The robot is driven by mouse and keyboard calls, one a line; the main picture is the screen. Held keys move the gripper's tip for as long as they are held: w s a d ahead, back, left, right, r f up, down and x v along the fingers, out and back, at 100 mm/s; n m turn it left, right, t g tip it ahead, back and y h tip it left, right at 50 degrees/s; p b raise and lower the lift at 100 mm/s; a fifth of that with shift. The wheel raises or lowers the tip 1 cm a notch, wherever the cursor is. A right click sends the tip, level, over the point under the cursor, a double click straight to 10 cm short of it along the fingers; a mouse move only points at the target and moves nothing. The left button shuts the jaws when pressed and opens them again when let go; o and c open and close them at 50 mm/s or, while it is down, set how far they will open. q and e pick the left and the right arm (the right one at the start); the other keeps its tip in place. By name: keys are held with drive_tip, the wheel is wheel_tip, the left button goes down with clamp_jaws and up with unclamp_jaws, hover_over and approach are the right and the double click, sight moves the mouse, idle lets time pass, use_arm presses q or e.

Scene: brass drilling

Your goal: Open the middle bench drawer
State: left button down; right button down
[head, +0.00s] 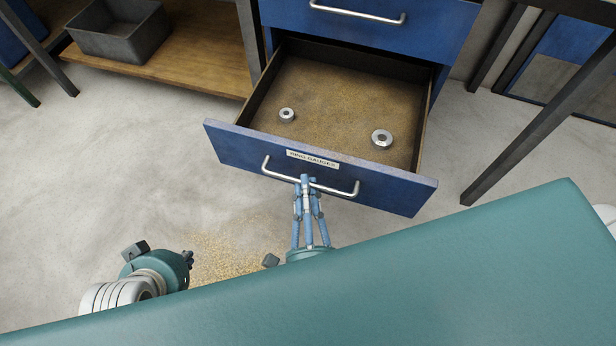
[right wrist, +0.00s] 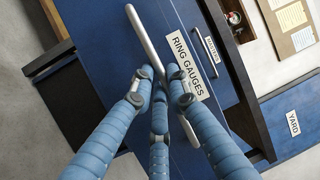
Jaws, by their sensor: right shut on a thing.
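The blue bench drawer labelled RING GAUGES (head: 225,143) stands well open, with its brown inside in view. Its silver bar handle (head: 340,190) runs across the front; the handle also shows in the right wrist view (right wrist: 143,40). My right gripper (head: 305,185) is shut on the handle near its middle, with its blue fingers around the bar. It also shows in the right wrist view (right wrist: 160,85). My left gripper (head: 187,259) is low at the left, apart from the drawer; its fingers are mostly hidden, so its opening is unclear.
Two metal rings lie in the drawer, one at left (head: 287,115) and one at right (head: 382,139). A shut blue drawer (head: 360,32) is above. A grey bin (head: 120,32) sits on a wooden shelf (head: 185,65). Dark table legs (head: 530,130) stand at right.

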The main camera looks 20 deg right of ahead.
idle(0.3)
drive_tip(key=c, duration=1.7)
unclamp_jaws()
drive_tip(key=shift+o, duration=0.2)
